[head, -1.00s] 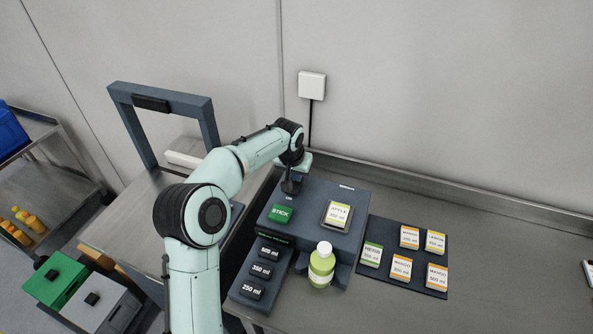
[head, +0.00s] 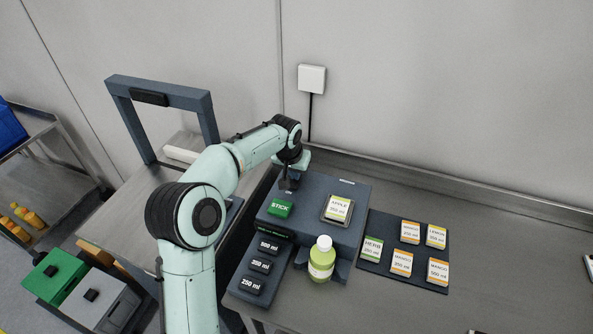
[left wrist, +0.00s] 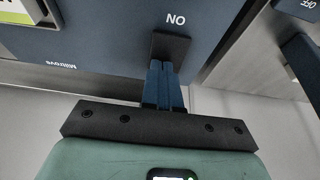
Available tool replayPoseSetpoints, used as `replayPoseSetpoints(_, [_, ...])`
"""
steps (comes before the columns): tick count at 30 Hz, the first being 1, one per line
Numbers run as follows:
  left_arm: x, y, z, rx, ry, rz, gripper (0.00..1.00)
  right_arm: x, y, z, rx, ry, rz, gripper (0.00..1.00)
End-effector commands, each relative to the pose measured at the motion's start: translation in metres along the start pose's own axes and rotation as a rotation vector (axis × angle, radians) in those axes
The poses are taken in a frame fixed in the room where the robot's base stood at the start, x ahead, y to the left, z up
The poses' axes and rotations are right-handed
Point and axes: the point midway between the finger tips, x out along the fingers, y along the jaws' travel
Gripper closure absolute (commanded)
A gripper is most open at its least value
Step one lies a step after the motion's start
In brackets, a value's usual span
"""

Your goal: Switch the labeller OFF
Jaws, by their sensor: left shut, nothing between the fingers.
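The labeller (head: 309,227) is a dark blue-grey box with a green STICK button (head: 280,208) and an APPLE label on its top. In the left wrist view a black rocker or block (left wrist: 170,46) sits on a dark blue face below inverted lettering that reads as ON. My left gripper (left wrist: 165,68) is shut and empty, its blue fingers at the block's lower edge; I cannot tell whether they touch. In the head view my left gripper (head: 290,184) is over the labeller's back left corner, and it hides the switch area.
A green-yellow bottle (head: 321,260) with a white cap stands at the labeller's front. Black volume buttons (head: 260,266) are on its left front. A dark mat (head: 385,262) with several label stacks lies to the right. The bench further right is mostly clear.

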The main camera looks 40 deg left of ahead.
Motion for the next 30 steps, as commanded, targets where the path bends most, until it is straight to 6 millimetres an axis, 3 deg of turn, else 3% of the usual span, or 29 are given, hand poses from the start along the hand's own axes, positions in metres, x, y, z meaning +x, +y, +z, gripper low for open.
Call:
replayPoseSetpoints(9, [-0.001,0.000,0.000,-0.001,-0.001,0.000,1.00,-0.001,0.000,0.000,0.000,0.000,0.000,1.00])
replayPoseSetpoints(13, [-0.011,0.000,-0.005,0.000,0.001,0.000,1.00,-0.009,-0.005,-0.004,-0.002,0.006,-0.002,1.00])
replayPoseSetpoints(18, [-0.045,0.002,-0.022,0.000,0.004,0.002,1.00,-0.038,-0.021,-0.021,-0.011,0.031,-0.011,1.00])
replayPoseSetpoints(30, [-0.121,0.001,-0.017,0.001,0.000,0.000,1.00,-0.035,-0.019,-0.019,-0.010,0.027,-0.010,1.00])
